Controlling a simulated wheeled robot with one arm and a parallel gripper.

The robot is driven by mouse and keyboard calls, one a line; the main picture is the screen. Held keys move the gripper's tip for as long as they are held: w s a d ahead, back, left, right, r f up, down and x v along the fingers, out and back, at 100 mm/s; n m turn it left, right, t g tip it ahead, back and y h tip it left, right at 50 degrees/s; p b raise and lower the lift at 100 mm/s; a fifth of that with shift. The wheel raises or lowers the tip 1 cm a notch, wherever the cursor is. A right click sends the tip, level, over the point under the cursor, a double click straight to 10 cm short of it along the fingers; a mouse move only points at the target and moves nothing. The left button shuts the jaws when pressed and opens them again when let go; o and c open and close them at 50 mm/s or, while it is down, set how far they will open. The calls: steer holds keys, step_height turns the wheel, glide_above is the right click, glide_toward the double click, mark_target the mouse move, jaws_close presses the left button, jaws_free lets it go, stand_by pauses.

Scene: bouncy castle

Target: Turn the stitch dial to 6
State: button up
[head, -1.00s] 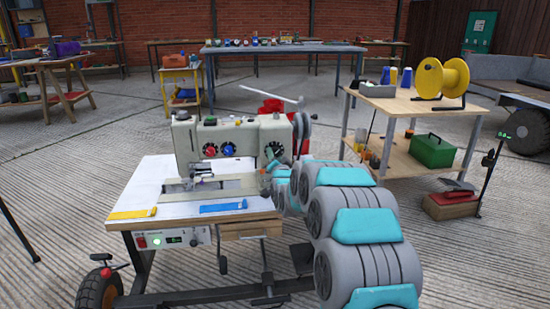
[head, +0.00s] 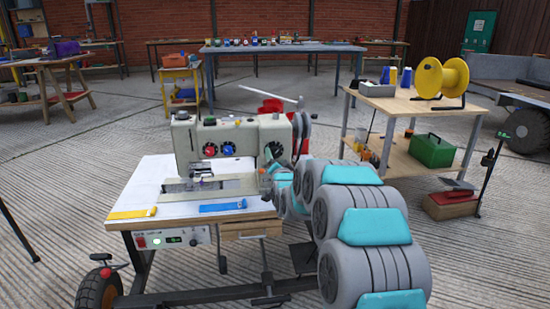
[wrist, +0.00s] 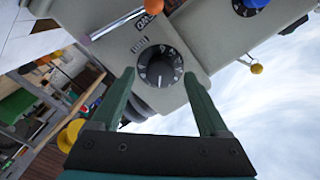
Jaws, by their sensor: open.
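The stitch dial (wrist: 160,66) is a round black dial with white numbers on the sewing machine's (head: 232,140) right-hand head end. In the wrist view it sits between and beyond the fingertips of my gripper (wrist: 158,74). The fingers are open, one on each side of the dial; I cannot tell whether they touch it. A white mark shows on the lower part of the dial face, but the exact setting is too small to read. In the head view the dial (head: 274,150) is small, and my arm reaches up to the machine's right side just below it.
Red (head: 210,150) and blue (head: 228,150) knobs sit on the machine's front. The white worktable (head: 165,175) carries a yellow strip (head: 133,213) and a blue strip (head: 223,206). A wooden bench (head: 410,104) with a yellow spool (head: 440,78) stands to the right.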

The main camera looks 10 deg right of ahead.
steer(key=s, duration=0.6)
